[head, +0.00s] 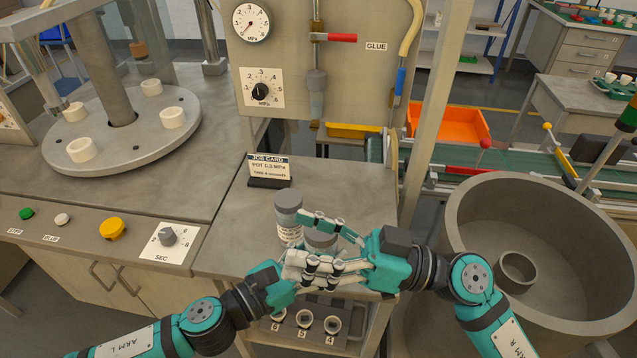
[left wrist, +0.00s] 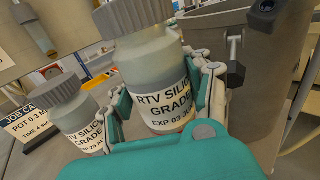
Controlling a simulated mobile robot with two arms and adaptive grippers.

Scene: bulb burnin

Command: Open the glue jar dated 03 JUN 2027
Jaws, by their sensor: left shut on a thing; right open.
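A glue jar with a grey ribbed lid and white label (left wrist: 158,108) stands between the fingers of my left gripper (left wrist: 165,95). Its label reads RTV SILIC, GRADE, EXP 03 and an unclear rest. In the head view only the jar's grey lid (head: 321,239) shows well, with fingers hiding the body. My left gripper (head: 326,264) is shut on this jar. My right gripper (head: 308,244) is open, its fingers reaching from the right on either side of the lid. A second jar (head: 288,212) stands just behind to the left; its label (left wrist: 85,138) seems to read 26 A.
A job card (head: 269,168) stands behind the jars on the grey bench (head: 235,225). A rack with numbered cups (head: 304,319) is below the front edge. A large round tub (head: 475,215) is at right, a turntable (head: 120,140) with white cups at left.

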